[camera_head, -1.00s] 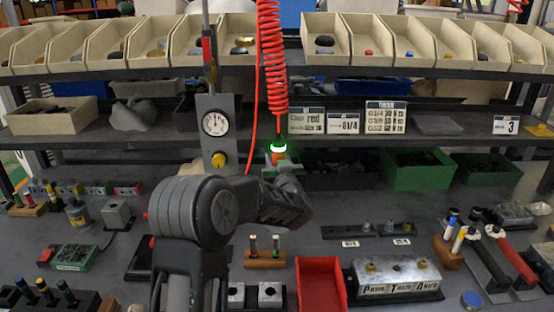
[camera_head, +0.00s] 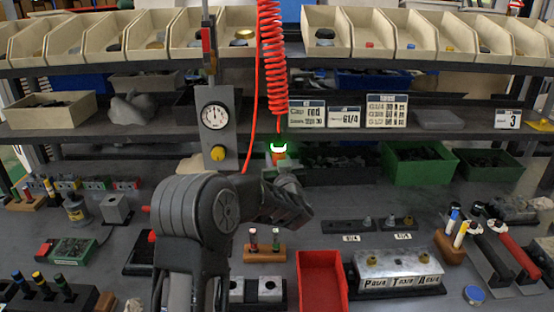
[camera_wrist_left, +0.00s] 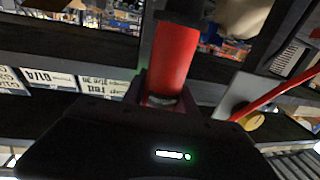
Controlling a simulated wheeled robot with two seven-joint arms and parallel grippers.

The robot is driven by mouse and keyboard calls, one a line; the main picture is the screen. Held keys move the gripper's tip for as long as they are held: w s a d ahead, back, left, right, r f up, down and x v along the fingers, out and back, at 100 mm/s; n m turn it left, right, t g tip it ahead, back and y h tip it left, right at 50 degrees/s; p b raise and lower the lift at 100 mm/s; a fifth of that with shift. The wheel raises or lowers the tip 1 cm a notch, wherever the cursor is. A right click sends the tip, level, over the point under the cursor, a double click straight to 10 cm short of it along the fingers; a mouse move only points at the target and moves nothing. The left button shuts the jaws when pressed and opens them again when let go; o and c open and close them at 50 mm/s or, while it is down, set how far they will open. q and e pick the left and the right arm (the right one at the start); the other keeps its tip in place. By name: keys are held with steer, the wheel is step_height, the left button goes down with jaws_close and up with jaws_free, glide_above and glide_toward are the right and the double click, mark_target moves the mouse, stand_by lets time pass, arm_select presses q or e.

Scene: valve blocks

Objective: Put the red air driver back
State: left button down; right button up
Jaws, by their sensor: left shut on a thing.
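The red air driver (camera_head: 279,155) hangs below a coiled red hose (camera_head: 270,60), with a glowing green-white ring near its top. My left gripper (camera_head: 286,182) is at its lower part, in front of the shelf and above the bench. In the left wrist view the driver's red body (camera_wrist_left: 173,58) stands out from between the jaws of my left gripper (camera_wrist_left: 162,98), which is shut on it. The part of the driver inside the jaws is hidden. My right gripper is not in view.
A gauge panel (camera_head: 215,125) with a yellow knob stands just left of the driver. A vertical rod with a red part (camera_head: 208,45) is above it. Below are a wooden block with two small tools (camera_head: 264,252), a red tray (camera_head: 322,282) and a labelled valve block (camera_head: 398,270).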

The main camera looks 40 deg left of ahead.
arm_select(q)
steer(key=shift+f+b, duration=1.35)
steer(key=shift+f, duration=0.25)
steer(key=c, duration=1.2)
jaws_free()
steer(key=shift+o, duration=1.4)
steer(key=shift+f, duration=0.25)
steer(key=v, duration=0.4)
steer(key=b+v, duration=0.1)
steer(key=v, duration=0.3)
steer(key=shift+r, duration=0.25)
steer(key=shift+w+r, duration=0.1)
